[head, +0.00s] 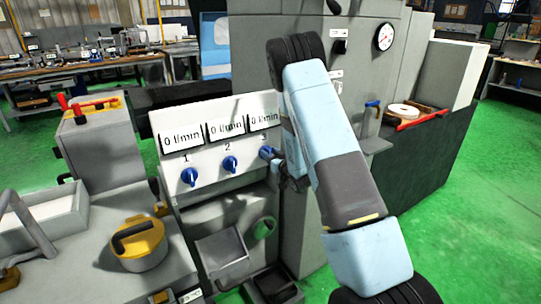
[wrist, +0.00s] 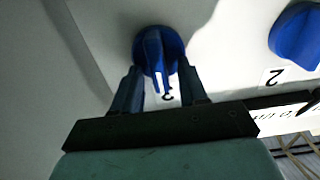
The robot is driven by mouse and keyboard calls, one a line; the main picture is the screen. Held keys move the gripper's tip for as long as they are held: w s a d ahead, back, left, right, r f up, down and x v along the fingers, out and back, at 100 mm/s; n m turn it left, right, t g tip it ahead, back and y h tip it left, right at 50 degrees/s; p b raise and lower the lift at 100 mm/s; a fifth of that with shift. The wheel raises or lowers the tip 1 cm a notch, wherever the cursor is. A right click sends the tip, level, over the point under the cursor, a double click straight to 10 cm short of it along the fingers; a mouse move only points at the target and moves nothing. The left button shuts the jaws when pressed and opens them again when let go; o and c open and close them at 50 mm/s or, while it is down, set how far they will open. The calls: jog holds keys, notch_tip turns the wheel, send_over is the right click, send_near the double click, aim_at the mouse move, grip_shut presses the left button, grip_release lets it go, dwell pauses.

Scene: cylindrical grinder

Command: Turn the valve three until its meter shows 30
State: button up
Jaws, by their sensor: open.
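Valve three is a blue knob (head: 266,152) at the right end of a row on the white panel (head: 205,150). It also shows in the wrist view (wrist: 157,48). Its meter (head: 264,122) above reads 0 l/min. My gripper (head: 280,165) is at valve three, partly hidden by my arm in the head view. In the wrist view my gripper (wrist: 160,78) is open, with one finger on each side of the knob's lower part. Whether the fingers touch the knob I cannot tell. The label 3 is partly hidden by the knob and gripper.
Valve two (head: 230,163) and valve one (head: 190,177) are to the left, with meters also reading 0 l/min. A yellow-capped unit (head: 138,243) stands at lower left. The grey machine body (head: 395,75) rises behind my arm. Green floor is open at right.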

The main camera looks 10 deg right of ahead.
grip_shut()
jog(key=shift+n, duration=0.3)
jog(key=shift+s+a+f+n, duration=0.15)
jog(key=shift+a+f+n, duration=0.15)
jog(key=shift+n, duration=2.75)
jog(key=shift+s+a+f+n, duration=0.1)
jog(key=shift+a+f+n, duration=0.2)
jog(key=shift+n, duration=2.8)
jog(key=shift+s+a+f+n, duration=0.15)
jog(key=shift+a+f+n, duration=0.15)
jog(key=shift+n, duration=2.75)
jog(key=shift+f, duration=0.1)
